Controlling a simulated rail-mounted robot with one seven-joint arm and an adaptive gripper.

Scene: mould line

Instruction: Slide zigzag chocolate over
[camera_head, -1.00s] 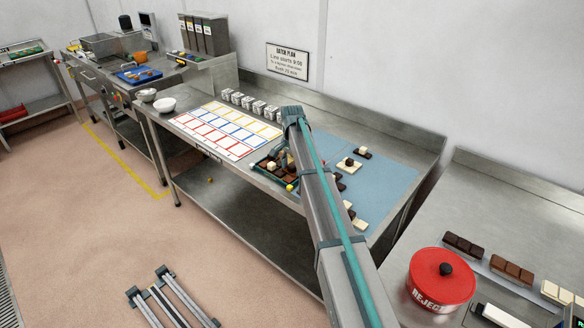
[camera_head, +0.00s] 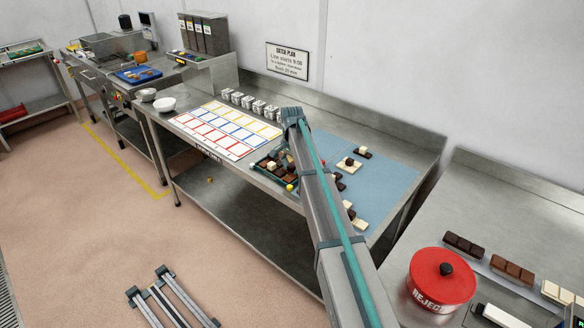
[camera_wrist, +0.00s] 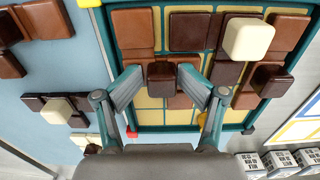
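The green-edged tray (camera_wrist: 246,75) of chocolates fills the middle of the wrist view; in the head view the tray (camera_head: 258,168) lies partly behind my arm. It holds milk and dark brown pieces and a cream cube (camera_wrist: 248,39) on top of others. My gripper (camera_wrist: 162,72) is down at the tray. Its two fingers stand close against the left and right sides of a small brown chocolate (camera_wrist: 161,83), and appear shut on it. A zigzag marking is too small to make out on any piece, so I cannot tell which one is the zigzag chocolate.
A blue mat (camera_head: 390,178) beside the tray carries several loose chocolates, including a dark bar with a cream cube (camera_wrist: 56,108). A grid sheet (camera_head: 225,130) with coloured cells and a row of small printed cubes (camera_head: 250,104) are nearby. A red reject tub (camera_head: 440,280) stands at right.

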